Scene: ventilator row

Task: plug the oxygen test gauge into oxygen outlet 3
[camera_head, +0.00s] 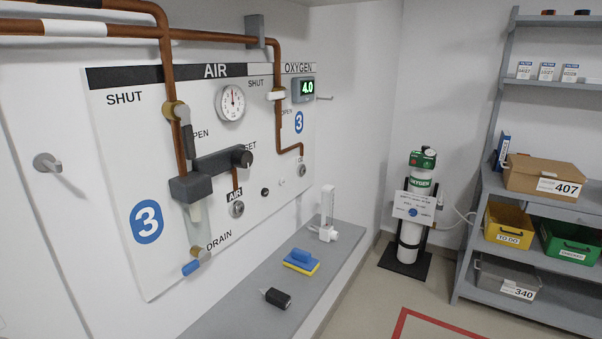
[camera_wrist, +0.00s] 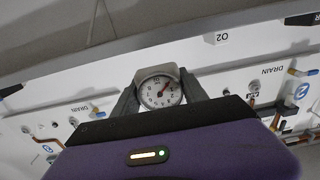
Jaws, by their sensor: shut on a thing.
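The oxygen test gauge (camera_wrist: 160,92), a round white dial with a red needle in a grey case, sits between the grey fingers of my gripper (camera_wrist: 161,88) in the wrist view. My gripper is shut on it; its purple body hides what lies below. In the head view, oxygen outlet 3 (camera_head: 301,170) is a small round metal fitting below the OXYGEN heading and blue 3, at the lower end of a copper pipe. Nothing is seen plugged into it. My gripper and the gauge are not in the head view. An O2 label (camera_wrist: 222,38) shows upside down in the wrist view.
The air outlet (camera_head: 237,209) is left of the oxygen outlet. On the grey ledge (camera_head: 240,306) below are a clear flowmeter (camera_head: 327,215), a blue-and-yellow sponge (camera_head: 301,262) and a black object (camera_head: 275,298). An oxygen cylinder (camera_head: 409,235) and loaded shelves stand right. Floor between is partly clear.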

